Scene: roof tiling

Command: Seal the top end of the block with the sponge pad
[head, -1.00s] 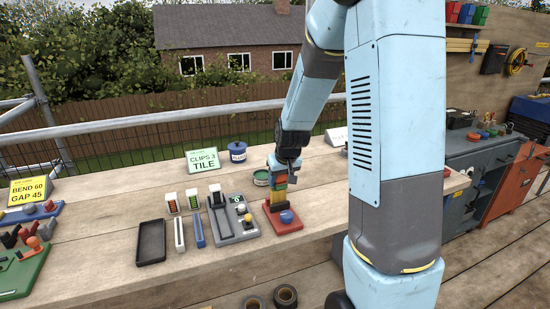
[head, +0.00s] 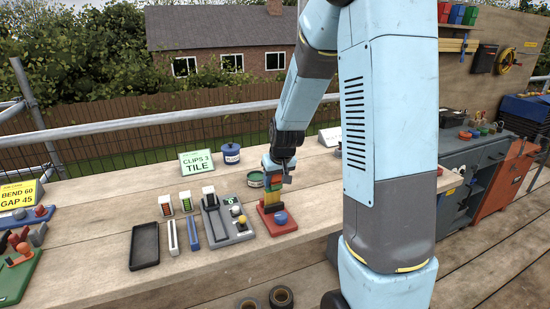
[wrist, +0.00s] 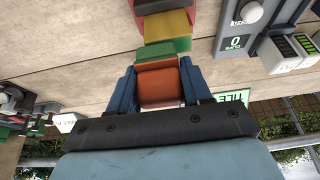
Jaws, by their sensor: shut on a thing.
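My gripper (head: 280,170) points down over a small multicoloured stack. In the wrist view its two blue fingers (wrist: 158,92) are shut on an orange-red piece (wrist: 158,80). Beyond that piece lie a green layer (wrist: 166,48) and a yellow layer (wrist: 168,25), in line with it. In the head view the stack (head: 269,197) stands upright on a red base (head: 284,230), with a blue round knob (head: 281,218) at its front. I cannot tell whether the held piece is fixed to the layers or only touches them. I cannot surely identify the sponge pad or the block.
Left of the red base are a grey device (head: 237,236) with a lever and a black tray (head: 145,247). A green tin (head: 255,179) stands close behind the stack, and a blue tin (head: 231,154) farther back. The front bench strip is clear.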

